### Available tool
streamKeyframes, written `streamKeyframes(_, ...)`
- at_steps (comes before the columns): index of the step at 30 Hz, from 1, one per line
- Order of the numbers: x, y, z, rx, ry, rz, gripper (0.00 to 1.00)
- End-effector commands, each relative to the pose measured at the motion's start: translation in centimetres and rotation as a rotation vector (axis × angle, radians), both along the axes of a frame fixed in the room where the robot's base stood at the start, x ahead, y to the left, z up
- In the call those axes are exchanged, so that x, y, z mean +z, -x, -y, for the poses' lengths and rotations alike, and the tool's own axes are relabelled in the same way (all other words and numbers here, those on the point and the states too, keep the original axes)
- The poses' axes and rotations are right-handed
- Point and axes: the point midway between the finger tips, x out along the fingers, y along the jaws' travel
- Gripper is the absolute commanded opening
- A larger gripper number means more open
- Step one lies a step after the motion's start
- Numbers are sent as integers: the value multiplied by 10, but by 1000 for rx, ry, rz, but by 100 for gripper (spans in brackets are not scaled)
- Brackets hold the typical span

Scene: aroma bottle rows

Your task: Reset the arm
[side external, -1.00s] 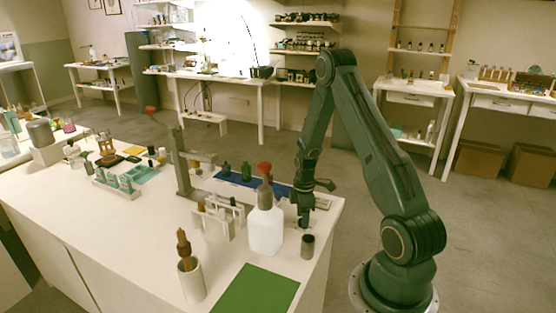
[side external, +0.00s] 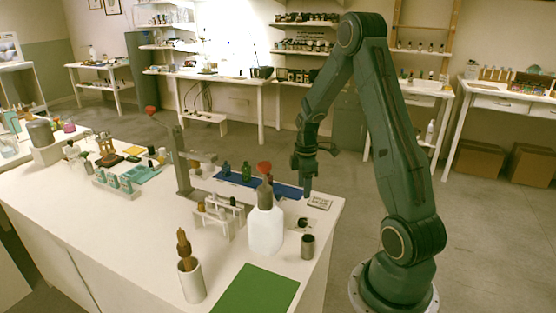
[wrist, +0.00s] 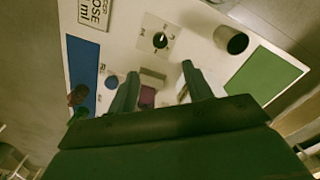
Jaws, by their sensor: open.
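My gripper (side external: 306,192) hangs above the right end of the white table, pointing down, with its fingers apart. In the wrist view my gripper (wrist: 160,78) shows two dark green fingers with a clear gap and no object held. Below it on the table is a small black dial (side external: 303,223) on a pale plate; the dial also shows in the wrist view (wrist: 160,40). A white printed card (side external: 319,202) lies beside the dial, apart from the fingers.
A dark cup (side external: 308,246) and a green mat (side external: 255,292) are in front. A blue mat (side external: 286,190) with small bottles lies behind.

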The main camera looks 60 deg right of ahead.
Motion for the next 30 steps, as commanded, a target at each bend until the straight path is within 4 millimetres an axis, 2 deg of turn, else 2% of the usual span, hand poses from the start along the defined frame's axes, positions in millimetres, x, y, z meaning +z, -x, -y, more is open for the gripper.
streamKeyframes(4,8,0,0,0,0,0,50)
streamKeyframes(20,15,-2,-4,-5,4,4,50)
streamKeyframes(26,39,-9,-23,-36,23,28,50)
streamKeyframes(30,67,-15,-46,-77,42,60,50)
